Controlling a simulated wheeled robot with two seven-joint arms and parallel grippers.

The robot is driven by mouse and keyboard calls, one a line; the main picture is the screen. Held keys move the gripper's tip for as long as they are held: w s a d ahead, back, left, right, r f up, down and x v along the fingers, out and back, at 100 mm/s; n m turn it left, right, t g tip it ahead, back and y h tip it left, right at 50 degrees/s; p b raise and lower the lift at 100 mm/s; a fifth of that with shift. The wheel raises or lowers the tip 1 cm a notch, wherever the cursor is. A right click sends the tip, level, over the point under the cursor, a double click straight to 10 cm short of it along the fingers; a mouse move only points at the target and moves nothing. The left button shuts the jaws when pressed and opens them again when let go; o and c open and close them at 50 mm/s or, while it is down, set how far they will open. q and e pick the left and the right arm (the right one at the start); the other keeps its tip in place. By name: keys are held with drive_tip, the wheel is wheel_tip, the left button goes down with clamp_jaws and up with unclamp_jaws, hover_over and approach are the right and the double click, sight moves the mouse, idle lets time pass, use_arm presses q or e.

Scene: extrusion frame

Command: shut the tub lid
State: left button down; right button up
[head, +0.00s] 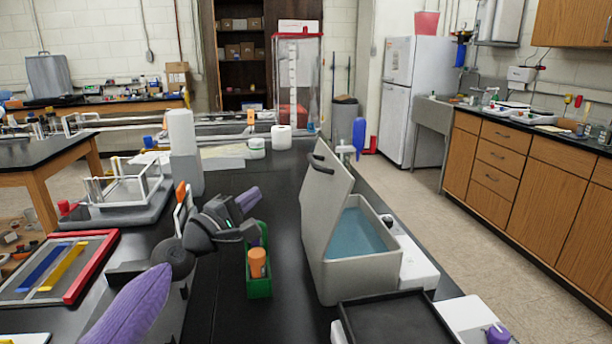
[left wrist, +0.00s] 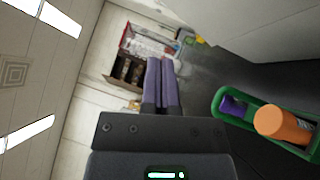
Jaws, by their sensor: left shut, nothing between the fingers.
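The pale grey tub (head: 365,268) stands on the black bench right of centre, with blue inside. Its lid (head: 325,215) is open, standing steeply up along the tub's left side. A dark handle (head: 321,164) is near the lid's top edge. My left gripper (head: 248,200) is left of the lid, apart from it, with its purple fingers together and empty. The closed fingers also show in the left wrist view (left wrist: 161,83). A pale surface fills that view's upper right; I cannot tell whether it is lid or tub. My right gripper is not in view.
A black tray (head: 395,320) lies in front of the tub. A white roll (head: 281,137) and a blue bottle (head: 359,135) stand behind.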

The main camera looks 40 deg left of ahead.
use_arm(q)
drive_tip(key=b, duration=0.1)
approach(308, 156)
drive_tip(key=w+a, duration=0.2)
drive_tip(key=a, duration=0.1)
drive_tip(key=w+d+p, duration=0.1)
drive_tip(key=w+d+r, duration=0.1)
drive_tip(key=w, duration=0.1)
drive_tip(key=shift+d+p, duration=0.2)
drive_tip(key=shift+p, duration=0.2)
drive_tip(key=shift+w+d+f, duration=0.1)
drive_tip(key=shift+w+d, duration=0.15)
drive_tip(key=shift+w, duration=0.05)
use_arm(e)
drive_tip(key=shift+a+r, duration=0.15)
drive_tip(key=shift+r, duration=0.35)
